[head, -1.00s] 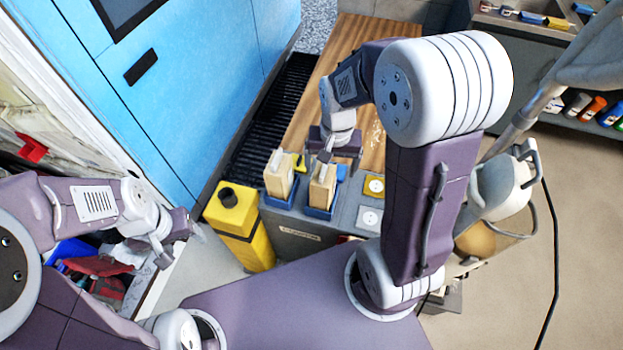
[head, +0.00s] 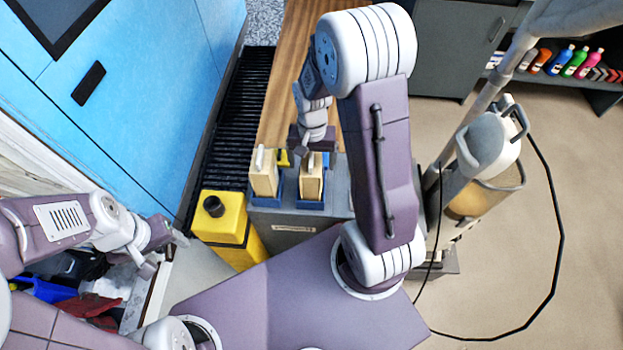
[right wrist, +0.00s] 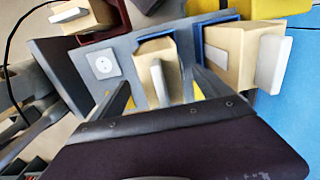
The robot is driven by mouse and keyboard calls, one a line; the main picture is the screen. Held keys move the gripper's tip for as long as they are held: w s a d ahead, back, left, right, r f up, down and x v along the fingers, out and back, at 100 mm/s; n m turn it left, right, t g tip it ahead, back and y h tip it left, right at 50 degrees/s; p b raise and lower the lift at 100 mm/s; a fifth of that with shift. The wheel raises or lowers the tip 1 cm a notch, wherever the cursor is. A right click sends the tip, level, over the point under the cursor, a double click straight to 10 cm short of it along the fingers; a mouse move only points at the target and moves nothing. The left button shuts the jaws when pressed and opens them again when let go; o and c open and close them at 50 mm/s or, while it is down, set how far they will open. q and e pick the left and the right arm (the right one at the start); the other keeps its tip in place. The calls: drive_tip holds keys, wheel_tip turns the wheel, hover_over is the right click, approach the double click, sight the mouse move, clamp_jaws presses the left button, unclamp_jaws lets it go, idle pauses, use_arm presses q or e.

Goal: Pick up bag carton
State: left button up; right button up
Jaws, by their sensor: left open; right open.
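Two beige cartons with pale upright tabs stand in blue holders on a grey stand, a left one (head: 264,176) and a right one (head: 311,181). My right gripper (head: 312,152) is open, just above and behind the right carton, partly hidden by its own wrist. In the right wrist view, the open fingers (right wrist: 163,88) lie on either side of a middle carton (right wrist: 158,52); contact cannot be told. Another carton (right wrist: 225,48) sits beside it in a blue holder. A further carton (right wrist: 88,16) sits in a dark red holder. My left gripper (head: 166,252) is open and empty at the left.
A yellow container (head: 221,222) with a black cap stands left of the grey stand (head: 278,222). A blue cabinet (head: 150,75) rises at the left. A wooden top (head: 281,75) lies behind. A vacuum-like machine (head: 488,165) with a black cable stands right.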

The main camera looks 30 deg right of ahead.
wheel_tip(320, 180, down, 3)
drive_tip(key=shift+w+a+f, duration=0.1)
drive_tip(key=shift+f, duration=0.1)
drive_tip(key=c, duration=0.5)
clamp_jaws()
wheel_tip(320, 180, up, 10)
drive_tip(key=shift+r+p, duration=0.1)
drive_tip(key=shift+p, duration=0.65)
wheel_tip(320, 180, up, 7)
drive_tip(key=p, duration=0.7)
